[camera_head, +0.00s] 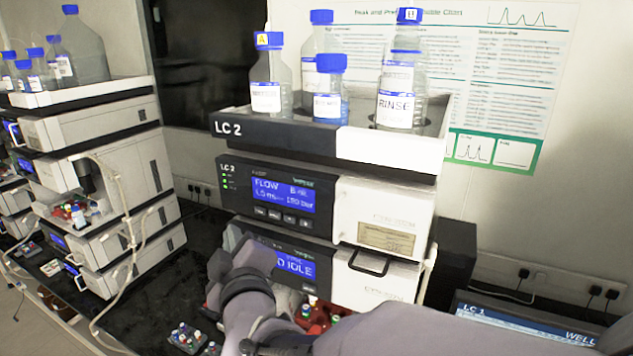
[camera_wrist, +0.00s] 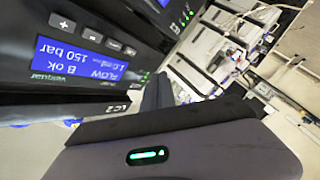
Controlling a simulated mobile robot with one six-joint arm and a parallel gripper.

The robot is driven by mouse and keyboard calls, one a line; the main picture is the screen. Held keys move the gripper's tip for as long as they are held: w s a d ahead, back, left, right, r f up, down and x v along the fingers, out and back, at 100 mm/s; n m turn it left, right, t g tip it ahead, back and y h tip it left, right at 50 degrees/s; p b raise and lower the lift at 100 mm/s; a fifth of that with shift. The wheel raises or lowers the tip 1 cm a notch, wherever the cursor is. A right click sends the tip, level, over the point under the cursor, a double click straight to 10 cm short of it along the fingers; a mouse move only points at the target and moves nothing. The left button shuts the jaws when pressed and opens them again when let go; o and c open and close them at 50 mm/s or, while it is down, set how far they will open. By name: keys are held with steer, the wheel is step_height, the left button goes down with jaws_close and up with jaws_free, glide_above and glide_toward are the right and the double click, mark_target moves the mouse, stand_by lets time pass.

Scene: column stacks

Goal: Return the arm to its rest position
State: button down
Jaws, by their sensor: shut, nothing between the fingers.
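My arm reaches up from the bottom of the head view, in front of the LC 2 column stack. It hides part of the lower modules. My gripper (camera_wrist: 157,92) shows in the wrist view as dark fingers closed together beyond the dark housing with a green light. Nothing is held between them. The LC 2 pump module (camera_head: 285,204) has a lit blue screen reading FLOW, and it also shows upside down at the left of the wrist view (camera_wrist: 75,65). The module below it (camera_head: 375,283) has a screen ending in IDLE, partly covered by my arm.
A bottle tray (camera_head: 390,147) tops the stack, holding several blue-capped bottles. Coloured-cap vials sit in a red tray (camera_head: 318,318) low in the stack and in a dark rack (camera_head: 187,340) on the bench. Another stack (camera_head: 115,178) with loose tubing stands left. A monitor (camera_head: 520,325) stands right.

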stand_by(0.3)
steer(key=s+d+f+m+g+h+b, duration=0.1)
steer(key=s+d+f+m+g+b, duration=0.3)
steer(key=d+f+b, duration=0.6)
steer(key=s+d+f+m+g+h+b, duration=0.1)
steer(key=s+d+f+m+b, duration=0.1)
steer(key=d+f+m+b, duration=0.6)
steer(key=s+d+f+m+g+h+b, duration=0.1)
steer(key=s+d+f+m+g+b, duration=0.1)
steer(key=s+f+b, duration=0.4)
steer(key=s+d+f+m+g+h+b, duration=0.1)
steer(key=s+d+f+m+g+b, duration=0.2)
steer(key=s+d+f+b, duration=0.3)
steer(key=s+d+f+m, duration=0.1)
steer(key=s+f, duration=0.3)
steer(key=f, duration=0.5)
steer(key=shift+s+f+m+h, duration=0.2)
steer(key=shift+f+m+h, duration=0.1)
steer(key=shift+m+h, duration=0.1)
